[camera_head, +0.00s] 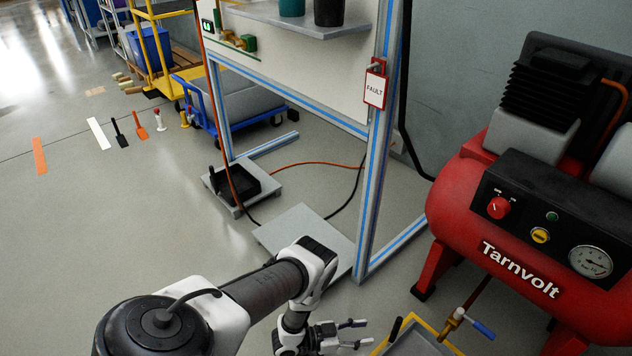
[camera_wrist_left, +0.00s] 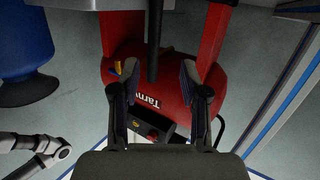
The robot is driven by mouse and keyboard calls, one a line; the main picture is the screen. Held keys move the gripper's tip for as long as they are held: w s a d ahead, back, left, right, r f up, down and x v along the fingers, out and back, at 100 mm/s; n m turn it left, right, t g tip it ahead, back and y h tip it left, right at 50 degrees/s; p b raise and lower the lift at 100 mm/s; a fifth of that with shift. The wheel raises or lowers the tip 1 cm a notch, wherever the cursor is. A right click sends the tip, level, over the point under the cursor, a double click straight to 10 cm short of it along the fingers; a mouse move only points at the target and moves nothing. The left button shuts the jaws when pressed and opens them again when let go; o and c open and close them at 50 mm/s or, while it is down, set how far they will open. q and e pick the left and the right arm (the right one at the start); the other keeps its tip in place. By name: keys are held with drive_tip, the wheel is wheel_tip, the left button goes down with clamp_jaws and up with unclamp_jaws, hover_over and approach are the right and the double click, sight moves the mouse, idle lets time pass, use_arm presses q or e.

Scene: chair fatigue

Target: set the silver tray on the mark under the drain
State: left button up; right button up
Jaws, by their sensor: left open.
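A grey, silver-looking tray (camera_head: 415,347) shows at the bottom edge of the head view, partly cut off. A yellow border (camera_head: 440,336), which looks like the floor mark, shows along its edges; I cannot tell how squarely they line up. A black bar, probably the tray's handle (camera_head: 395,328), sticks up at its left. The drain (camera_head: 453,318), with a blue lever (camera_head: 481,329), is just right of the tray. My left gripper (camera_head: 357,334) is open, left of the bar. In the left wrist view the bar (camera_wrist_left: 153,42) lies between the open fingers (camera_wrist_left: 155,85). My right gripper is out of view.
The red compressor (camera_head: 455,195) stands close on the right. A metal frame post (camera_head: 372,190) rises beyond my left arm. A grey plate (camera_head: 305,235) lies on the floor near the frame. Open floor extends to the left.

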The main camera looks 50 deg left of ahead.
use_arm(q)
drive_tip(key=s+r+n+g+y, duration=0.3)
drive_tip(key=s+r+g, duration=0.3)
drive_tip(key=s, duration=0.4)
drive_tip(key=s+d+r+n+g+y, duration=0.1)
drive_tip(key=s+r+n+g+y, duration=0.2)
drive_tip(key=s, duration=0.7)
wheel_tip(320, 180, up, 4)
drive_tip(key=g+y, duration=0.2)
drive_tip(key=g, duration=0.2)
drive_tip(key=shift+s+d+f+g+y, duration=0.2)
drive_tip(key=shift+d+g+y, duration=0.1)
drive_tip(key=shift+y, duration=0.1)
